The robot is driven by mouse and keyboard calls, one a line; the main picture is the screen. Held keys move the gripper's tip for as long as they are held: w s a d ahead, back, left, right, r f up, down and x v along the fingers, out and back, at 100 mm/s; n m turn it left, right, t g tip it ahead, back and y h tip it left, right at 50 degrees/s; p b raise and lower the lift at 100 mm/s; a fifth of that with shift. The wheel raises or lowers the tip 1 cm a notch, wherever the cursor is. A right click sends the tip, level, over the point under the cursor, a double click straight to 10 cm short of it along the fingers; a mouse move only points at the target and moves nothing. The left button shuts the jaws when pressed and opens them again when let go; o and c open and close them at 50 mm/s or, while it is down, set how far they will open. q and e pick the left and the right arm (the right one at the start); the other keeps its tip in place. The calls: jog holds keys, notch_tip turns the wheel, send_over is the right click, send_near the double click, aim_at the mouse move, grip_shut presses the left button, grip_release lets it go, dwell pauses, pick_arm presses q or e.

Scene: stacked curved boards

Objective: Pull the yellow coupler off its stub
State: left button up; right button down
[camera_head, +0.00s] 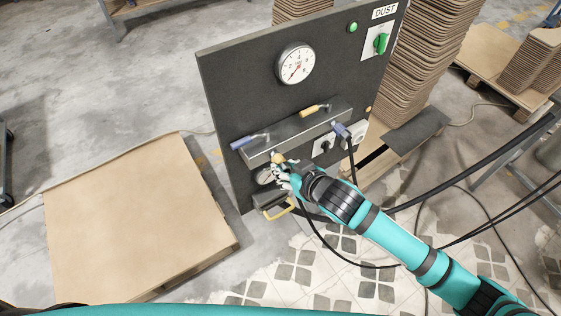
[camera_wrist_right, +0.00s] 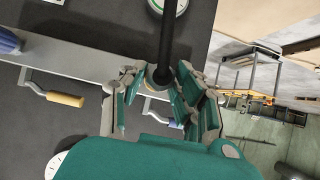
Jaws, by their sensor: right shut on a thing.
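The yellow coupler (camera_head: 278,158) is at the lower left end of the grey manifold bar (camera_head: 297,132) on the dark panel. My right gripper (camera_head: 285,168) is at it, with its fingers shut around it. In the right wrist view, the coupler (camera_wrist_right: 152,77) shows as a small yellow-brown piece between the fingers, with a black hose (camera_wrist_right: 166,38) running up from it. The fingers hide most of the coupler and its stub, so I cannot tell whether they are joined. My left gripper is not in view.
A blue lever (camera_head: 243,142) and a yellow lever (camera_head: 312,109) stick out from the bar. A blue coupler (camera_head: 340,130) with a black hose sits at its right end. A small gauge (camera_head: 265,176) and a yellow handle (camera_head: 281,210) are close below my gripper. Curved boards (camera_head: 420,60) stand behind.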

jog(key=shift+s+d, duration=0.15)
jog(key=s+d+p, duration=0.3)
jog(key=s+d, duration=0.1)
jog(key=s, duration=0.1)
jog(key=shift+s, duration=0.25)
dwell(1.2)
